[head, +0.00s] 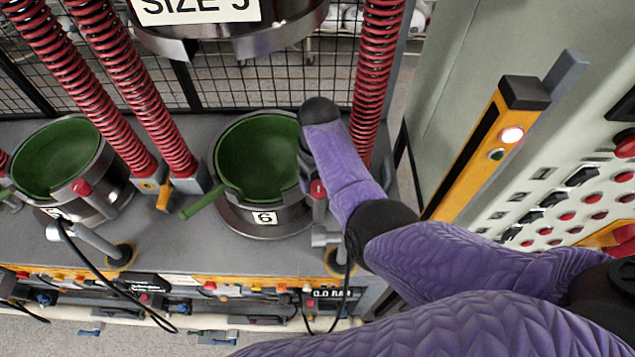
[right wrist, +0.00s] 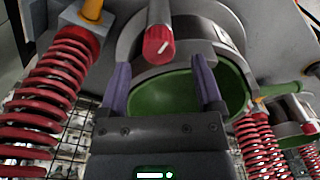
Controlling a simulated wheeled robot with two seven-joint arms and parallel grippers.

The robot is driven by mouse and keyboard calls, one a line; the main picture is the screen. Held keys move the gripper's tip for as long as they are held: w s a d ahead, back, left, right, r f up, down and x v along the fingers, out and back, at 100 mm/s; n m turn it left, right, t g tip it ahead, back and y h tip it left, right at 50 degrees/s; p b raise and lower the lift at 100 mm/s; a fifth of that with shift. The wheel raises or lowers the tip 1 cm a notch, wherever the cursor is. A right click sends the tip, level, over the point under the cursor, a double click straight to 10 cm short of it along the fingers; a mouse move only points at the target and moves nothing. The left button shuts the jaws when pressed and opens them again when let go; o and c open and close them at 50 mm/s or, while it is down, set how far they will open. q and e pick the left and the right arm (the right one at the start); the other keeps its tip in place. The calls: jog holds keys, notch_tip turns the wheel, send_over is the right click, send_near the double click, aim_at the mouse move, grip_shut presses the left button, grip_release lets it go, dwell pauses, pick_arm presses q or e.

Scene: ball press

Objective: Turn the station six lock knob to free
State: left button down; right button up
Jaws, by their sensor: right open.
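The station six press cup (head: 263,224), a metal ring with a green bowl inside, carries a white "6" label. Its red lock knob (head: 318,188) sits on the end of a metal barrel right of the label. In the right wrist view the red knob (right wrist: 158,43) faces me, with a slanted white mark. My right gripper (right wrist: 160,68) is open and empty, its two purple fingers either side of the knob's line and apart from it. In the head view my purple arm hides most of this gripper. My left gripper is not in view.
Red coil springs (head: 370,80) stand beside the cup, and a green handle (head: 203,202) sticks out to its left. A neighbouring green cup (head: 100,185) with its own red knob is at left. A yellow-edged post (head: 470,160) and a button panel (head: 570,200) stand at right.

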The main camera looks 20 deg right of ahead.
aim_at(318, 185)
jog(key=f, duration=0.2)
jog(key=f+b, duration=0.1)
jog(key=shift+w+f, duration=0.25)
jog(key=shift+f, duration=0.05)
jog(key=shift+s, duration=0.1)
grip_shut()
